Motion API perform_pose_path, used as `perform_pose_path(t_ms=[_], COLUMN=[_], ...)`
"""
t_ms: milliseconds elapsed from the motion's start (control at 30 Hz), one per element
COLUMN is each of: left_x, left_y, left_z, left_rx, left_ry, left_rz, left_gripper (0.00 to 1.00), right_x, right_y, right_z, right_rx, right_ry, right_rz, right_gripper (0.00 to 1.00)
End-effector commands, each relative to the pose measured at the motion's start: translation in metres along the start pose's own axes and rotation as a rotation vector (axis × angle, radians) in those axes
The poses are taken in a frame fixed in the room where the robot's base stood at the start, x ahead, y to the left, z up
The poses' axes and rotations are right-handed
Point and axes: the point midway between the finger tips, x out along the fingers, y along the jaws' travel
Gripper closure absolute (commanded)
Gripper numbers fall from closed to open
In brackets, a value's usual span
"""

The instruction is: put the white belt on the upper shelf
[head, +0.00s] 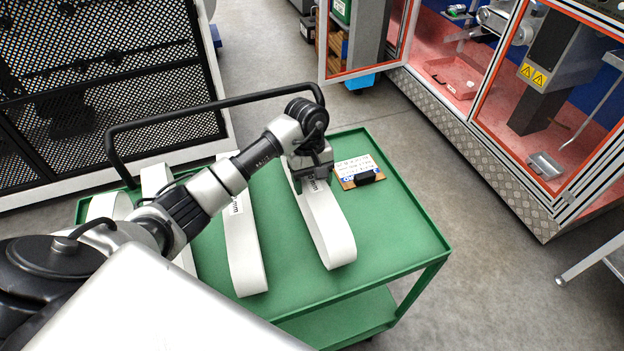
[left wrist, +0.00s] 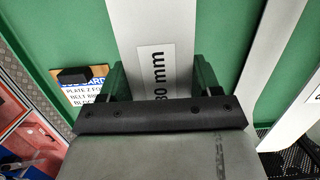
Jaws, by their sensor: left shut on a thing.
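Several white belts lie as long flat loops on the green cart's top (head: 405,222). My left gripper (head: 316,181) is over the rightmost white belt (head: 333,236) and is shut on it. In the left wrist view the fingers (left wrist: 160,85) stand on either side of this belt (left wrist: 150,25), which bears a label ending in "80 mm"; the fingers hide part of the label. Another white belt (head: 243,246) lies to its left, and more lie partly hidden behind my arm. I cannot tell which shelf is the upper one beyond the cart's top and its lower green shelf (head: 345,318). My right gripper is not in view.
A clipboard-like card (head: 358,168) with a black clip lies right of the held belt. The cart has a black handle (head: 215,105). A black mesh panel (head: 100,75) stands behind left, and a machine with orange-framed doors (head: 545,90) stands right. Grey floor lies between.

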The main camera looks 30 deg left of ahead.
Motion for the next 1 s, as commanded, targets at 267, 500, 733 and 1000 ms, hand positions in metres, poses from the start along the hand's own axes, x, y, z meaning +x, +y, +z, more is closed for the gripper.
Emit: perform_pose_path(t_ms=[267,500,733,1000], left_x=[0.001,-0.002,-0.034,-0.092], left_y=[0.000,0.000,0.000,0.001], left_z=[0.000,0.001,-0.002,-0.001], left_rx=[0.000,0.000,0.001,0.001], left_ry=[0.000,0.000,0.007,0.005], left_rz=[0.000,0.001,0.003,0.002], left_gripper=[0.11,0.11,0.11,0.11], right_x=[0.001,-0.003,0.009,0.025], right_y=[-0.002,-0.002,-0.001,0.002], right_z=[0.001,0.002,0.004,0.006], right_rx=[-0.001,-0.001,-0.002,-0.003], right_ry=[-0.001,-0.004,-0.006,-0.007], right_rz=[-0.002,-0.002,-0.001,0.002], right_gripper=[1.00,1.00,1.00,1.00])
